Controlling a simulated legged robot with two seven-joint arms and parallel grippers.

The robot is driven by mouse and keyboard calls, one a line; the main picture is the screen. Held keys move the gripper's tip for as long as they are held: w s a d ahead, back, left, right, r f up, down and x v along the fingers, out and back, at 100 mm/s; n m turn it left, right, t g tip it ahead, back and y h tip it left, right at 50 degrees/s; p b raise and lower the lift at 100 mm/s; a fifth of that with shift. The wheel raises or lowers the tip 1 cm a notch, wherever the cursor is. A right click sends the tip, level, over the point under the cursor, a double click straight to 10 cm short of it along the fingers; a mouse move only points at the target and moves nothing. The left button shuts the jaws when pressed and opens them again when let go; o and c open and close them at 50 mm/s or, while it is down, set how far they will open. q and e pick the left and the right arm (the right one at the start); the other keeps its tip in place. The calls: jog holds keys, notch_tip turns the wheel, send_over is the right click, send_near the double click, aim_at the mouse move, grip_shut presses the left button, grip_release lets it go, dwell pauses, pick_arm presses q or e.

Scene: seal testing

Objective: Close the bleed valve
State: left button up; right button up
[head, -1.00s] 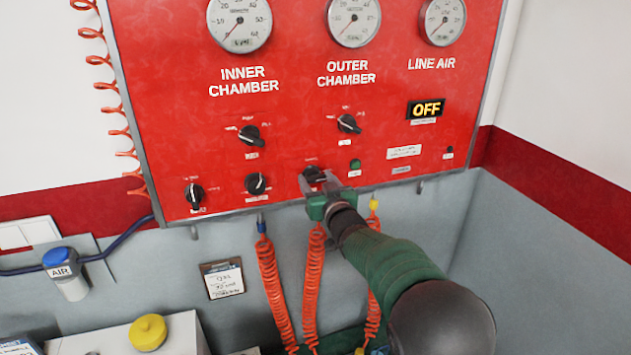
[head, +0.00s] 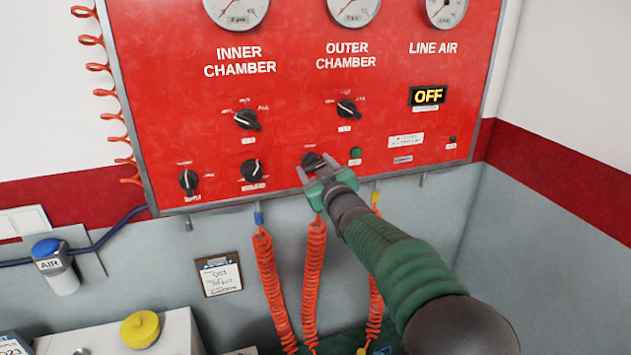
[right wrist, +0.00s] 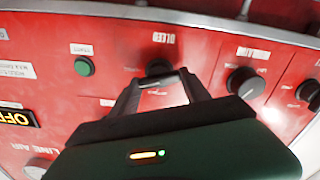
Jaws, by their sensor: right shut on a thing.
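The bleed valve is a black knob (head: 312,160) in the bottom row of the red panel. In the right wrist view, which looks upside down, the same knob (right wrist: 158,68) sits beside the label "BLEED". My right gripper (head: 315,166) is at this knob, its two fingers on either side of it. In the right wrist view the gripper (right wrist: 163,88) is shut on the knob's handle. The fingers partly cover the knob, so its pointer's exact setting is hard to read. My left gripper is not in view.
The red panel (head: 190,80) carries several other black knobs, one close by on the left (head: 253,171). A green button (head: 355,153) is just right of the bleed knob. Orange coiled hoses (head: 270,285) hang below. The display (head: 428,95) reads "OFF".

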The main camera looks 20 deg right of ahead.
jog(key=n+b, duration=0.3)
jog(key=b, duration=0.1)
jog(key=shift+f+n, duration=0.4)
jog(key=n+b, duration=0.2)
jog(key=shift+n, duration=0.4)
jog(key=n+b, duration=0.2)
jog(key=n, duration=0.1)
jog(key=shift+a, duration=0.1)
jog(key=shift+n+b, duration=0.75)
jog(key=shift+n, duration=1.45)
jog(key=shift+f, duration=0.15)
jog(key=o, duration=1.2)
jog(key=shift+o, duration=0.9)
jog(key=shift+r, duration=0.2)
jog(key=shift+a, duration=0.1)
